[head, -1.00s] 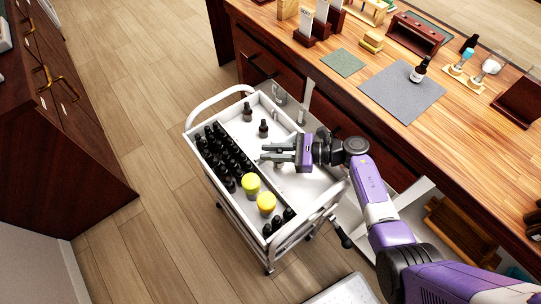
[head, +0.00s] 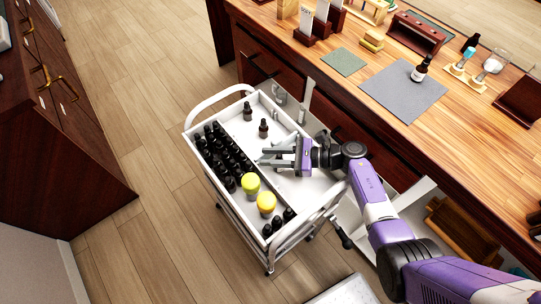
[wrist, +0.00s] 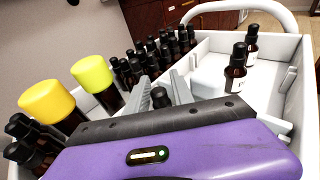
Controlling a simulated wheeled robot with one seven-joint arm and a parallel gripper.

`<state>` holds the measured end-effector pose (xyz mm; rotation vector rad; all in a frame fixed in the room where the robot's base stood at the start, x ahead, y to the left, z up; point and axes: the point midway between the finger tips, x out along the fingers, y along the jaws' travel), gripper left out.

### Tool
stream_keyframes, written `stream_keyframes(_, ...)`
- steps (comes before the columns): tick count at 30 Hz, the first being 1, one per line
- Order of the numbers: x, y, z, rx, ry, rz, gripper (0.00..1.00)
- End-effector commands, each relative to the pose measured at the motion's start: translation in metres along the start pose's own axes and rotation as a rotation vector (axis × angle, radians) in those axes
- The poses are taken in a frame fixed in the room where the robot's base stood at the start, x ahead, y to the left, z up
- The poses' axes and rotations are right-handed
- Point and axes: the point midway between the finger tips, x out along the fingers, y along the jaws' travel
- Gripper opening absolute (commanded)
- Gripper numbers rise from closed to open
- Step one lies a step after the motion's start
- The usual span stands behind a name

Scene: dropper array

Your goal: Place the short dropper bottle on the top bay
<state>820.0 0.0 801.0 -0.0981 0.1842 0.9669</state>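My gripper (head: 264,158) is inside the white cart's top tray, low over its right section, pointing left. Its two fingers are apart. In the wrist view, the fingers (wrist: 162,90) stand on both sides of a black-capped bottle (wrist: 160,97). Its lower part is hidden by my gripper, and I cannot tell whether the fingers touch it. Two dark dropper bottles (head: 247,113) (head: 263,129) stand upright at the back of that section and also show at right in the wrist view (wrist: 236,70) (wrist: 252,45). I cannot tell which bay is the top one.
The cart (head: 196,172) holds rows of dark bottles (head: 222,150) in its left section. Two yellow-capped bottles (head: 250,182) (head: 266,202) stand near the gripper. The wooden counter (head: 440,125) at right carries a grey mat (head: 400,95) with a labelled bottle (head: 420,70).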

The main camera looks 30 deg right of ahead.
Motion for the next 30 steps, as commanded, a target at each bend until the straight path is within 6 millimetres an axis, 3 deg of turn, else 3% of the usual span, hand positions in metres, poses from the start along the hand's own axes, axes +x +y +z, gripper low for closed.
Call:
stream_keyframes(4, -0.005, -0.001, 0.003, 0.000, -0.001, -0.002, 0.28)
stream_keyframes(12, -0.050, -0.001, 0.002, -0.001, -0.001, -0.005, 0.28)
stream_keyframes(18, -0.071, 0.000, 0.002, 0.000, 0.000, -0.001, 0.28)
stream_keyframes(30, -0.076, 0.000, 0.003, 0.000, 0.000, 0.000, 0.28)
